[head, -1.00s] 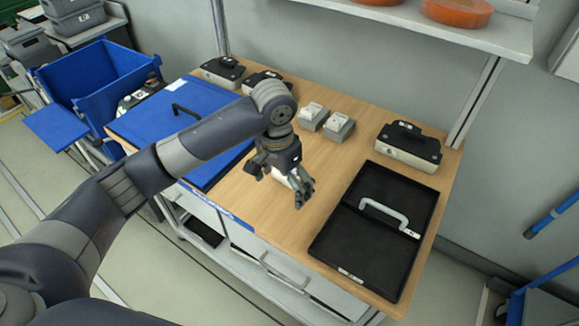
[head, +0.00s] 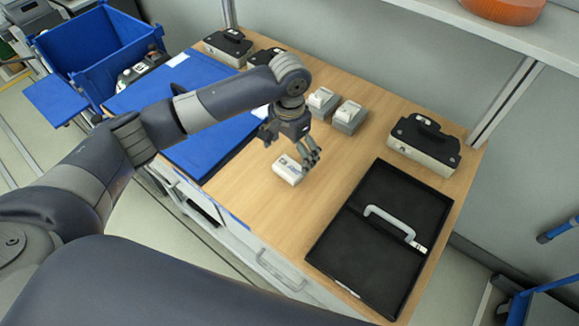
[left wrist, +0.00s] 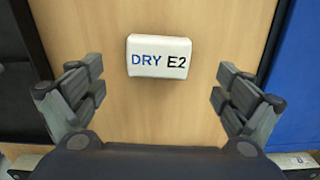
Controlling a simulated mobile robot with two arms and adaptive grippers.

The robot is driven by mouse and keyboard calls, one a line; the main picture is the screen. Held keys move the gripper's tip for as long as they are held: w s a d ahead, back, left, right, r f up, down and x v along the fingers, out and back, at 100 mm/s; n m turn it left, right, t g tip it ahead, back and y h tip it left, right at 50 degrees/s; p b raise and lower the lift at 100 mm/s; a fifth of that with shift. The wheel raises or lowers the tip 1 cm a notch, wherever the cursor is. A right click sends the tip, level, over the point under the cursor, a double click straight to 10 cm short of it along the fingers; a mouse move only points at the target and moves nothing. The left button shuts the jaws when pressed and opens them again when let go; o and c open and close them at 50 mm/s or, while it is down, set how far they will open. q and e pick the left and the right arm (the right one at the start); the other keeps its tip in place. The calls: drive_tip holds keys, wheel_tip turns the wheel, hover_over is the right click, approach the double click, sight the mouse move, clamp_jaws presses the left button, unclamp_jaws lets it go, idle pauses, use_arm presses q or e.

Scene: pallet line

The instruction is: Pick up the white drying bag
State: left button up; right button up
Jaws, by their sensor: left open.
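The white drying bag (head: 287,170) lies flat on the wooden table (head: 250,200), near its front edge in the head view. In the left wrist view the bag (left wrist: 159,56) shows the print "DRY E2". My left gripper (head: 292,150) is just above the bag in the head view. In the left wrist view its fingers (left wrist: 150,92) are spread wide, one on either side and apart from the bag, with nothing between them. My right gripper is not in view.
A black open case with a grey handle (head: 375,240) lies to the right. A blue panel (head: 190,130) lies to the left. Two small grey boxes (head: 348,118) and a black-topped unit (head: 424,145) stand behind. A shelf (head: 480,38) overhangs the back.

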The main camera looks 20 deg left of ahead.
sight(289, 166)
use_arm(q)
drive_tip(key=shift+f, duration=0.45)
wheel_tip(289, 166, down, 4)
drive_tip(key=shift+s+r+p, duration=0.15)
drive_tip(key=shift+r+p, duration=0.05)
drive_tip(key=shift+p, duration=0.55)
drive_tip(key=shift+f, duration=0.4)
drive_tip(key=shift+c, duration=0.3)
drive_tip(key=c, duration=1.1)
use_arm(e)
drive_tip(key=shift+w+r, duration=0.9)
